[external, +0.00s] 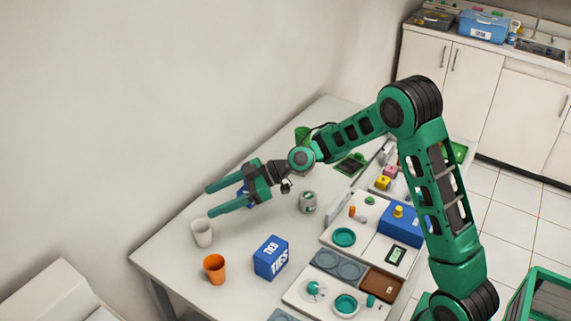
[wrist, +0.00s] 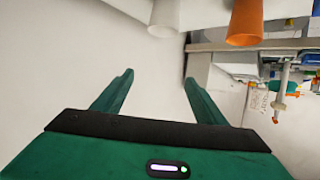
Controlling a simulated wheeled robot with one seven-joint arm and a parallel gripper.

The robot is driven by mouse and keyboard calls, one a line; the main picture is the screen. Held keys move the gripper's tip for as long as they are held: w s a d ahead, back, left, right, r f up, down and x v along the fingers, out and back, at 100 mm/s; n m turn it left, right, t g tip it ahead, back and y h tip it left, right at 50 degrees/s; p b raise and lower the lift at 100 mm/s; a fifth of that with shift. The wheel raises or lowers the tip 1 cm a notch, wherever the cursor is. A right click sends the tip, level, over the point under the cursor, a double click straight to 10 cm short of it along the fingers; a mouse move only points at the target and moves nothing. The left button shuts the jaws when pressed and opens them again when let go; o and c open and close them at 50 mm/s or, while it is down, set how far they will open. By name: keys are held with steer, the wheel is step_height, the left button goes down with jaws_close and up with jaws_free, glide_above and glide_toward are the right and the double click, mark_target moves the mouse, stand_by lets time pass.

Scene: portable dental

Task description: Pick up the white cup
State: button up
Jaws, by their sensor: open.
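The white cup (external: 202,233) stands upright near the left edge of the white table (external: 165,256). In the wrist view the white cup (wrist: 164,17) is partly cut off at the top edge, above and beyond the fingertips. My gripper (external: 209,201) is open and empty, held out toward the left, with its fingers apart. In the external view its fingertips appear just above the cup, not around it. In the wrist view both fingers of my gripper (wrist: 158,77) are spread with nothing between them.
An orange cup (external: 214,268) stands close to the white cup and also shows in the wrist view (wrist: 245,22). A blue box (external: 271,258) stands to its right. A grey can (external: 308,202) and trays with dental items lie farther right. A wall rises behind the table.

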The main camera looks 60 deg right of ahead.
glide_toward(206, 228)
steer(key=a, duration=0.1)
steer(key=w+a, duration=0.1)
steer(key=a, duration=0.3)
steer(key=shift+w+r, duration=0.2)
steer(key=shift+r, duration=0.1)
steer(key=x, duration=0.5)
steer(key=shift+d+f+x, duration=0.15)
steer(key=shift+x, duration=1.25)
steer(key=shift+d+f+x, duration=0.1)
steer(key=shift+x, duration=1.25)
steer(key=shift+w, duration=0.15)
steer(key=c, duration=1.1)
